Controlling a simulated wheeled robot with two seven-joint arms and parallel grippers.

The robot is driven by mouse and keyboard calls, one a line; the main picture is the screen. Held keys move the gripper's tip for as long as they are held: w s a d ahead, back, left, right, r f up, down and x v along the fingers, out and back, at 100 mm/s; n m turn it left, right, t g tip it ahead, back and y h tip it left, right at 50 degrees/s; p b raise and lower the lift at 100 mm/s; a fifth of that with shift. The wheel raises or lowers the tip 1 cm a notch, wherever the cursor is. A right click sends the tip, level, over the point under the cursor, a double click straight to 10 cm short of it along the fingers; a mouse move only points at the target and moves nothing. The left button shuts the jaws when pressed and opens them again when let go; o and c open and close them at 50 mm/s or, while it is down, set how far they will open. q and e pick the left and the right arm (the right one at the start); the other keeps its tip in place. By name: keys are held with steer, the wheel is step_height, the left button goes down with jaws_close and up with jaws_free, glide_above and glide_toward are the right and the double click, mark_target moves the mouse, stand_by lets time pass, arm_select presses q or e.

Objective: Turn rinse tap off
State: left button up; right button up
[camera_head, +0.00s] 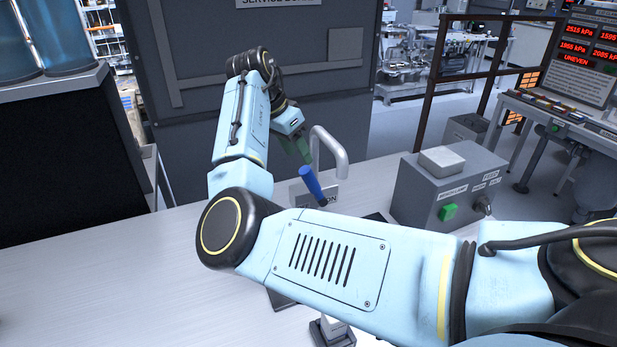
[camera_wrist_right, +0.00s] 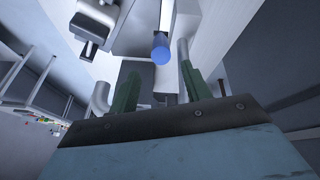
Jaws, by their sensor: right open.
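The rinse tap has a blue lever handle (camera_head: 312,186) that tilts up to the left, and a silver curved spout (camera_head: 342,160) behind it. A small plate (camera_head: 328,199) behind the handle reads "ON"; my arm and the handle partly cover it. My right gripper (camera_head: 301,152), with green fingers, is at the handle's upper end. In the right wrist view its fingers (camera_wrist_right: 160,85) are spread with a gap, and the round end of the blue handle (camera_wrist_right: 160,48) shows ahead of that gap. I cannot tell if they touch. My left gripper is out of view.
A grey control box (camera_head: 436,190) with a green button (camera_head: 447,212) stands right of the tap. A dark cabinet (camera_head: 180,130) rises behind the counter. The pale counter (camera_head: 90,275) is clear at left. My right forearm hides the counter's middle.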

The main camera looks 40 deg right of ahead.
mark_target(306, 169)
steer(key=x, duration=0.4)
steer(key=shift+f, duration=0.1)
steer(key=x, duration=0.4)
steer(key=shift+d+f, duration=0.2)
steer(key=shift+f, duration=0.1)
steer(key=shift+d+f, duration=0.1)
steer(key=shift+f, duration=0.1)
steer(key=shift+c, duration=0.6)
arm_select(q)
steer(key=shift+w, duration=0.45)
arm_select(e)
jaws_close()
